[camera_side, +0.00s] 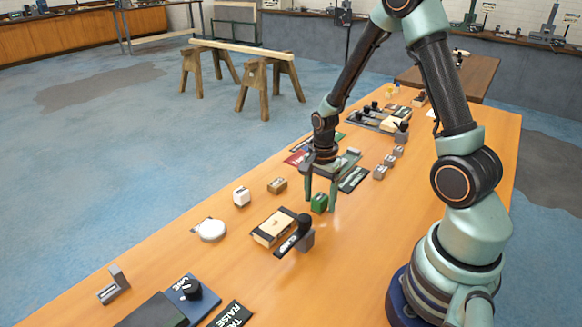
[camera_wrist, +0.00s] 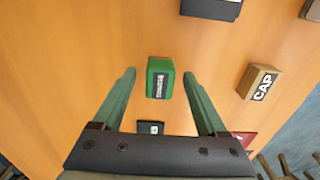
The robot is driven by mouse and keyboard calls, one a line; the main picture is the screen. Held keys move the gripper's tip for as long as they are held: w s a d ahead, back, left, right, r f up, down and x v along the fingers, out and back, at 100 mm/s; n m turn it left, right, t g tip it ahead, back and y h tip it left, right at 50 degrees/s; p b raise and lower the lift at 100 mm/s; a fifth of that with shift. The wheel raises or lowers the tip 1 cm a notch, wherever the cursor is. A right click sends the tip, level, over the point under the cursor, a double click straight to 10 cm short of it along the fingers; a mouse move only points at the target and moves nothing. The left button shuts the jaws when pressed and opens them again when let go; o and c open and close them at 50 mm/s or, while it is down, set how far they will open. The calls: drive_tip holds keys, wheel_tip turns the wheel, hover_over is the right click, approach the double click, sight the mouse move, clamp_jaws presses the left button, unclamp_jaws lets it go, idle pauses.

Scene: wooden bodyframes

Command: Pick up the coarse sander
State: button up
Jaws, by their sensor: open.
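A small green block (camera_side: 319,203) with a dark label stands on the wooden bench in the side view; it also shows in the wrist view (camera_wrist: 151,75). Its lettering is too small to read surely, and no other block is clearly marked as the coarse sander. My gripper (camera_side: 321,202) is open and points down over the green block. In the wrist view its two green fingers (camera_wrist: 161,72) are spread, one to each side of the block, with a visible gap on both sides. I cannot tell how far down the tips reach.
A tan block marked CAP (camera_wrist: 260,82) lies right of the block in the wrist view. A wooden block with a dark strap (camera_side: 273,228) and a black-handled tool (camera_side: 295,237) stand nearby. A white block (camera_side: 241,197) and a white disc (camera_side: 211,230) sit farther left.

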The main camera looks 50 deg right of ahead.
sight(320, 197)
drive_tip(key=shift+f, duration=0.15)
clamp_jaws()
wheel_tip(320, 197, up, 20)
idle(0.8)
